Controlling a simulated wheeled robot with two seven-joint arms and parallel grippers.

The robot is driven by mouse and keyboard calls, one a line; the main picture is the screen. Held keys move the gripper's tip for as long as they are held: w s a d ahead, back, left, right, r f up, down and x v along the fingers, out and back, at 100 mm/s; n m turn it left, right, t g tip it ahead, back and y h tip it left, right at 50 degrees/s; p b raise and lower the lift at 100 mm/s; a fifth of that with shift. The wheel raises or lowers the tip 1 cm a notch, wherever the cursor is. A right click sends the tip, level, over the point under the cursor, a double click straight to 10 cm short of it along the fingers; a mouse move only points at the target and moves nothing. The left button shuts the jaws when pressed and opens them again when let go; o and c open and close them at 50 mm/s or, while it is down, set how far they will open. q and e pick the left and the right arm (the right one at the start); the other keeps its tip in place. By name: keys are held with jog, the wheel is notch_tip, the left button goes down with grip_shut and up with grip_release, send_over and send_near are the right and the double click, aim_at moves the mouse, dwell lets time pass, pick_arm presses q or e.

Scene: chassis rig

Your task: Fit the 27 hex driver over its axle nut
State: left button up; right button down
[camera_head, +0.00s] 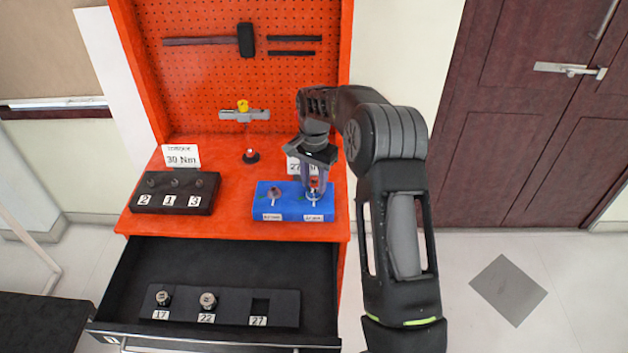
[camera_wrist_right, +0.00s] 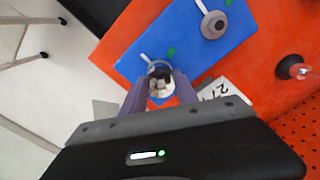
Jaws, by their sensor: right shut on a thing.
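My right gripper (camera_head: 316,188) is over the right station of the blue block (camera_head: 283,215), its fingers pointing down. It is shut on a round metal piece, the 27 hex driver (camera_wrist_right: 160,79), seen between the fingertips in the right wrist view. The driver is at the right station's label; the axle nut under it is hidden, and I cannot tell whether the driver sits over it or just above. The other axle nut (camera_head: 275,193) stands bare on the block's left, also in the right wrist view (camera_wrist_right: 214,25). My left gripper is out of view.
The open drawer holds a black tray (camera_head: 235,294) with the 17 driver (camera_head: 163,298), the 22 driver (camera_head: 208,301) and an empty 27 slot (camera_head: 260,306). A black numbered block (camera_head: 175,208) stands left on the red bench (camera_head: 230,180). A pegboard rises behind.

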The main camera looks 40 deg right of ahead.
jog(key=c, duration=0.9)
grip_release()
jog(key=shift+o, duration=0.2)
notch_tip(320, 180, up, 8)
jog(key=b, duration=0.1)
jog(key=shift+f, duration=0.15)
